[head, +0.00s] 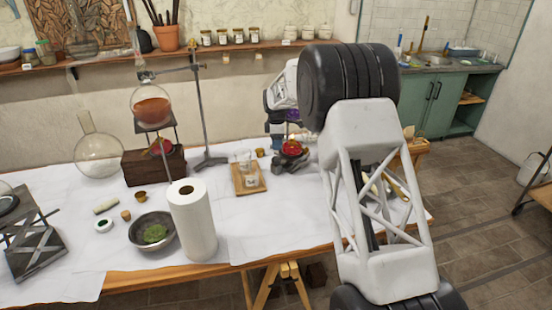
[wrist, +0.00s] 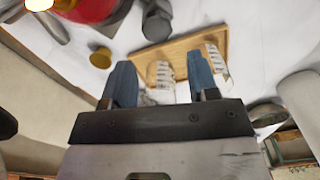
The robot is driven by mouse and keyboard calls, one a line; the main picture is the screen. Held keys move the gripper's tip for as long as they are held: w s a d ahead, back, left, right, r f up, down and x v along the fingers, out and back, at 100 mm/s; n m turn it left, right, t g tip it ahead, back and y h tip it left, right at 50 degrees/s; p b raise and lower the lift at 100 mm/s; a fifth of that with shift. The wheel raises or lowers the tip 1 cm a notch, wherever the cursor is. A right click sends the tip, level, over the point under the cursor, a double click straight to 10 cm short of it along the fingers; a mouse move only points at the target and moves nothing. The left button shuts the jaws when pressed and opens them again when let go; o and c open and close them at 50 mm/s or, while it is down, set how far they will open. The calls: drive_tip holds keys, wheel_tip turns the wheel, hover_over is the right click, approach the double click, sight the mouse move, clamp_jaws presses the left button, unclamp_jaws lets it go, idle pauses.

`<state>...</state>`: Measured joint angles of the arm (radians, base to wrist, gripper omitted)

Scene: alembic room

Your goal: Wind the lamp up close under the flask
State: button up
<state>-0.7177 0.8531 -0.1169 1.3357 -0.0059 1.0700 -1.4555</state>
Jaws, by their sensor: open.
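A red lamp (head: 291,147) sits on a dark grey stand (head: 290,165) at the table's back right. A purple piece (head: 293,115) shows above it, perhaps a flask, partly hidden by my arm. The lamp's red body (wrist: 92,8) is cut off at the wrist view's top left, beside a bright glow. A grey knob (wrist: 157,22) shows near it.
A wooden tray (head: 238,182) with small jars lies in front of the lamp; it is also beyond my fingers (wrist: 182,43). A small brass cup (wrist: 100,57) stands beside it. A paper roll (head: 193,220), bowl (head: 137,232) and clear flask (head: 98,155) stand left.

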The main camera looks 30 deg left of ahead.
sight(276, 159)
drive_tip(key=shift+w+a+f, duration=0.15)
drive_tip(key=shift+a+f, duration=0.05)
drive_tip(key=shift+a, duration=0.05)
drive_tip(key=shift+f, duration=0.1)
drive_tip(key=shift+f, duration=3.85)
drive_tip(key=c, duration=0.6)
